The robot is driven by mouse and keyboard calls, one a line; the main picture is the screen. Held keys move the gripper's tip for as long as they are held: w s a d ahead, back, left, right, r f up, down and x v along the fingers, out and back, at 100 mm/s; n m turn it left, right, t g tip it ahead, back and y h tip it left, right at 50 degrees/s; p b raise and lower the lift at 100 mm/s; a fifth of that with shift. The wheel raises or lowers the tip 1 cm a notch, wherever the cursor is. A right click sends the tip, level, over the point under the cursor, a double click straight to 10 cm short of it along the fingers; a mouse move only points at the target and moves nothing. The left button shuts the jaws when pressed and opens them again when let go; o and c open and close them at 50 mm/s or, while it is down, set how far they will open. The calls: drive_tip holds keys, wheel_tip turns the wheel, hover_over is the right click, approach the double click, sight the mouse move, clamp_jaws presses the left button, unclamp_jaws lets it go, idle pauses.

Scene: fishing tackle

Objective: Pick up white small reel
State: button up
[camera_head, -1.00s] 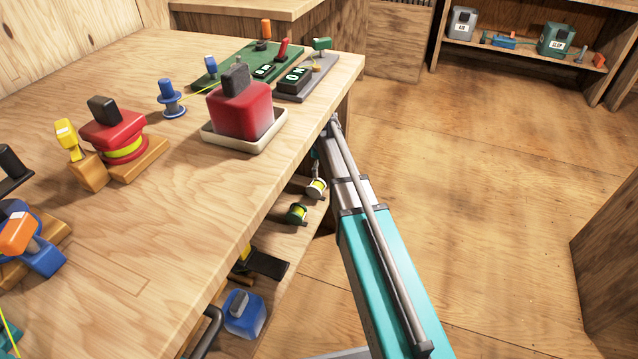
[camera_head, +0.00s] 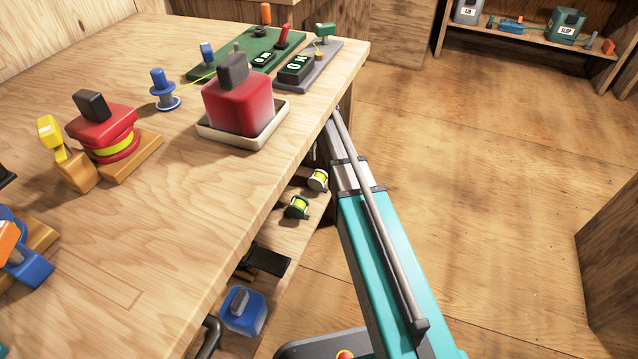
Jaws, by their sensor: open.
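The small white reel (camera_head: 318,180) with a yellow band lies on the low shelf (camera_head: 288,240) under the table's right edge. A green reel (camera_head: 298,207), also with a yellow band, lies nearer on the same shelf. My teal and grey arm (camera_head: 372,240) reaches up along the right side of the shelf, just right of the white reel. Its far end passes beside the table edge. My gripper cannot be made out; the table edge and my arm hide that area.
The tabletop (camera_head: 200,215) overhangs the shelf. On it are a red block (camera_head: 238,108) on a white tray (camera_head: 276,125), a red reel (camera_head: 105,130) and a blue spool (camera_head: 162,88). A blue box (camera_head: 243,311) stands on the shelf's near part. The floor (camera_head: 480,180) on the right is clear.

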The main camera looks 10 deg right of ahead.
sight(319, 174)
drive_tip(key=shift+f+b, duration=4)
drive_tip(key=shift+f, duration=0.15)
drive_tip(key=shift+f+b, duration=2.6)
drive_tip(key=shift+c, duration=0.3)
drive_tip(key=shift+s, duration=0.1)
drive_tip(key=c, duration=1.2)
drive_tip(key=shift+o, duration=0.2)
drive_tip(key=shift+r, duration=0.15)
